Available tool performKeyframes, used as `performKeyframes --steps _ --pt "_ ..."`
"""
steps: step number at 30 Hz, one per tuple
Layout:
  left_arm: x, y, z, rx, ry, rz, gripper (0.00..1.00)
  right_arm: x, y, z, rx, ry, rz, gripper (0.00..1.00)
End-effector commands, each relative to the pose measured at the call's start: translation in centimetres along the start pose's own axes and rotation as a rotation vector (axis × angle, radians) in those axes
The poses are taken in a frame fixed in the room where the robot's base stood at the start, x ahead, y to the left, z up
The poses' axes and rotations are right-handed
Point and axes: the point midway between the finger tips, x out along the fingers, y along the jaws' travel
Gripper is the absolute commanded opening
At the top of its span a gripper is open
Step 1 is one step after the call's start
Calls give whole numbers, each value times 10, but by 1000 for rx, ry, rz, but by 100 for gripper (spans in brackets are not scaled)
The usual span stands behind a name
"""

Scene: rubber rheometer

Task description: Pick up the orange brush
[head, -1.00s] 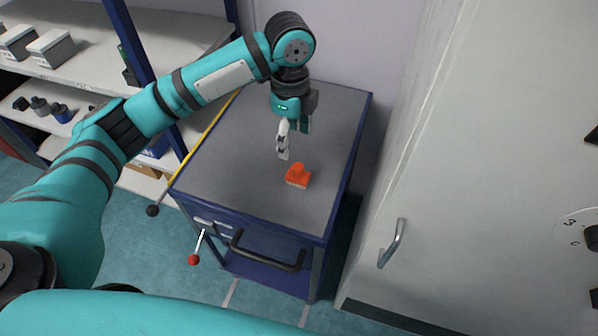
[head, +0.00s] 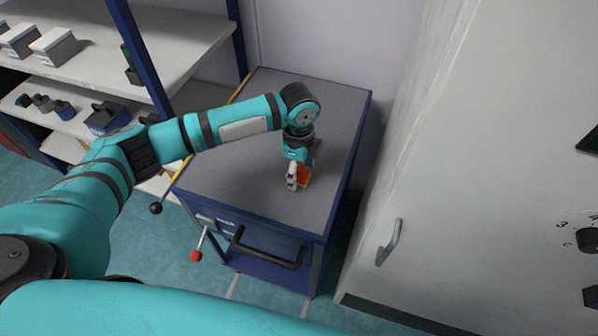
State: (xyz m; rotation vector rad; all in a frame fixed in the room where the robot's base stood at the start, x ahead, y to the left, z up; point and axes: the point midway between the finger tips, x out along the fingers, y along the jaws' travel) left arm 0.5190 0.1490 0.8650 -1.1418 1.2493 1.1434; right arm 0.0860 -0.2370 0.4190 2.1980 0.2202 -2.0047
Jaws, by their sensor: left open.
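The orange brush (head: 304,175) lies on the grey top of the blue cart (head: 252,196), right of the middle near the front. My left gripper (head: 297,179) is down at the brush and partly covers it. Its jaws are open, with a pale finger in front of the brush's left side. I cannot tell whether the fingers touch the brush. My right gripper is not in view.
The cart has a dark front handle (head: 268,250). A tall pale cabinet (head: 470,170) with a metal handle (head: 389,243) stands close on the right. Shelves (head: 190,60) with boxes are on the left. Most of the cart top is bare.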

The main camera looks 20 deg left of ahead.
Motion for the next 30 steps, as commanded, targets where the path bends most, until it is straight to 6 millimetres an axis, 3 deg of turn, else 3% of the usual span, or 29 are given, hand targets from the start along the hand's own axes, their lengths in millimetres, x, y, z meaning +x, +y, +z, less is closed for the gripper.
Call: performKeyframes --steps 6,20,30 --pt "0 0 0 0 0 0 63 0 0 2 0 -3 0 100" --pt "0 0 0 0 1 -1 4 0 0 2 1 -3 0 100" --pt "-4 -1 0 0 2 -2 4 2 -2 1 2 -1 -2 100"
